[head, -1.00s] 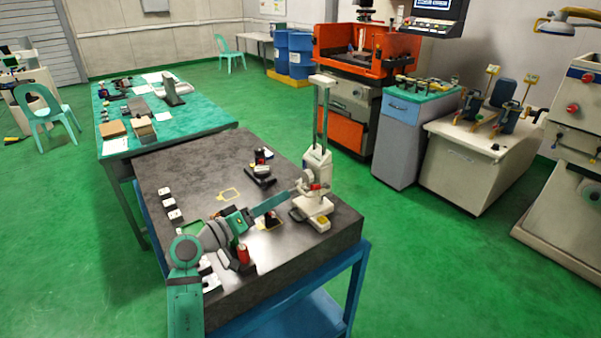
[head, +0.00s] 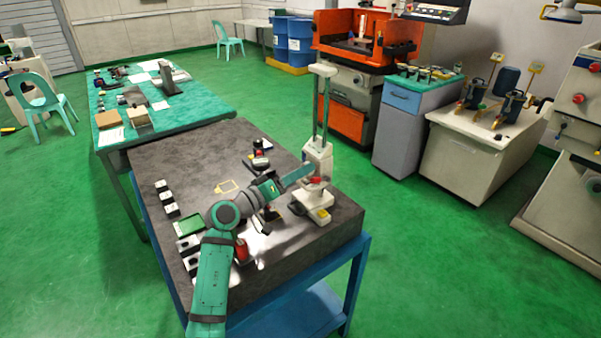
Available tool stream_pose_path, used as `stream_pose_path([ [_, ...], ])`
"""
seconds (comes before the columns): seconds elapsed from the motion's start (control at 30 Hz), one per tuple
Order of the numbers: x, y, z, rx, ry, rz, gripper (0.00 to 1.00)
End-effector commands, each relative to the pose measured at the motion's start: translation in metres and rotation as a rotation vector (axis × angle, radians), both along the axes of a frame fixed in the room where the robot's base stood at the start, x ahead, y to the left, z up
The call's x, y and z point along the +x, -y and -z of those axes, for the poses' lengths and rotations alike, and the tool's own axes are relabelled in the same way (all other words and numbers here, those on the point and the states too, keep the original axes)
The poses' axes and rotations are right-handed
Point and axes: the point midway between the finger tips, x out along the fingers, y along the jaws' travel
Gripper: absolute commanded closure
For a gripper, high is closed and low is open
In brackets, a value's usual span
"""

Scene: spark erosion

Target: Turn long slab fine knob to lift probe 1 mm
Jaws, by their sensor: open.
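A white measuring stand (head: 318,154) with two tall upright posts stands on the right part of a long dark slab (head: 170,150). A red part (head: 316,181) shows low on the stand's front; I cannot tell if it is the fine knob. The probe is too small to make out. My gripper (head: 304,170) is at the left side of the stand, above the slab, about level with the lower body. It is open, with nothing seen between its fingers. I cannot tell whether it touches the stand.
Small blocks (head: 164,196) line the slab's left edge beside a green-topped tray (head: 187,226). A dark device (head: 258,162) stands behind my arm, and a red-topped piece (head: 242,249) is beside it. A green-topped table (head: 200,115) adjoins the slab. The slab's back left is clear.

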Motion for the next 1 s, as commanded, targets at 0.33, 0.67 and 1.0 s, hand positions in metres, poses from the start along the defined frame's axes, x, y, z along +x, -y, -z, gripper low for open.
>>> stream_pose_path([
  [0.33, 0.0067, 0.0072, -0.0008, 0.000, 0.001, -0.001, 0.49],
  [0.67, 0.0065, 0.0069, -0.0006, 0.000, 0.001, -0.001, 0.90],
  [1.0, 0.0064, 0.0076, 0.0003, -0.038, -0.054, 0.001, 0.90],
])
